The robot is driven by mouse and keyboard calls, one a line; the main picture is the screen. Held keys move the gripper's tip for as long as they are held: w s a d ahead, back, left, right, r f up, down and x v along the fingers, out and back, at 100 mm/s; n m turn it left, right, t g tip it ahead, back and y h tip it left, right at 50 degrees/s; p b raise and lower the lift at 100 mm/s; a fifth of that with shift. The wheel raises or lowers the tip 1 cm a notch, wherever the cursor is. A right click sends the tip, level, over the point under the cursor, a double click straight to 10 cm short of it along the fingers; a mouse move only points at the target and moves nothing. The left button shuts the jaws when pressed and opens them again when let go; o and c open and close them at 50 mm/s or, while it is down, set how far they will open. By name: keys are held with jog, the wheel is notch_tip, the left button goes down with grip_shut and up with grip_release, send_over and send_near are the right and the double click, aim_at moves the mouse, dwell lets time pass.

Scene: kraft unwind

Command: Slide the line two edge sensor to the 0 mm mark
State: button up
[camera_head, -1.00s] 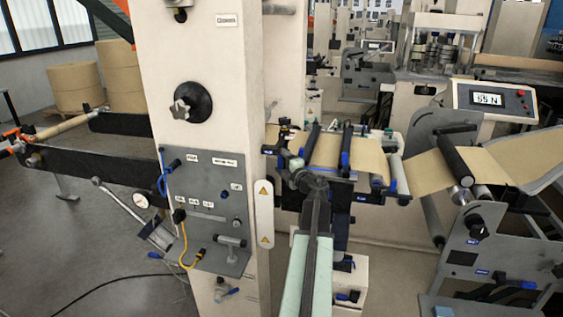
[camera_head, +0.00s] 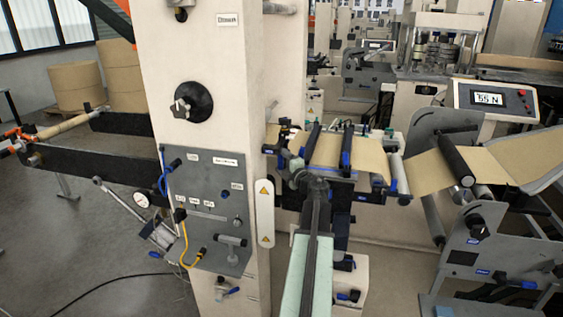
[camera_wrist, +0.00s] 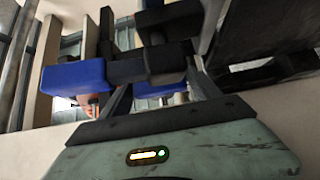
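My gripper (camera_head: 287,160) is at the near left edge of the kraft web, against the dark fittings there. In the wrist view, its two dark fingers (camera_wrist: 160,85) rise from the green housing on either side of a black block (camera_wrist: 160,62) with a blue handle (camera_wrist: 75,75). The block and handle cover the fingertips, so I cannot tell whether they grip it. These parts may belong to the line two edge sensor; I cannot read a label. No scale or 0 mm mark can be made out.
The brown kraft web (camera_head: 345,152) runs over rollers to the right. A cream column (camera_head: 195,70) with a grey control panel (camera_head: 210,205) stands left of my arm. A tension display (camera_head: 489,98) is at the right. A warning plate (camera_head: 265,213) is close beside my arm.

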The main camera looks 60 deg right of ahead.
jog(key=v, duration=0.7)
jog(key=shift+a, duration=0.15)
jog(key=shift+s, duration=0.3)
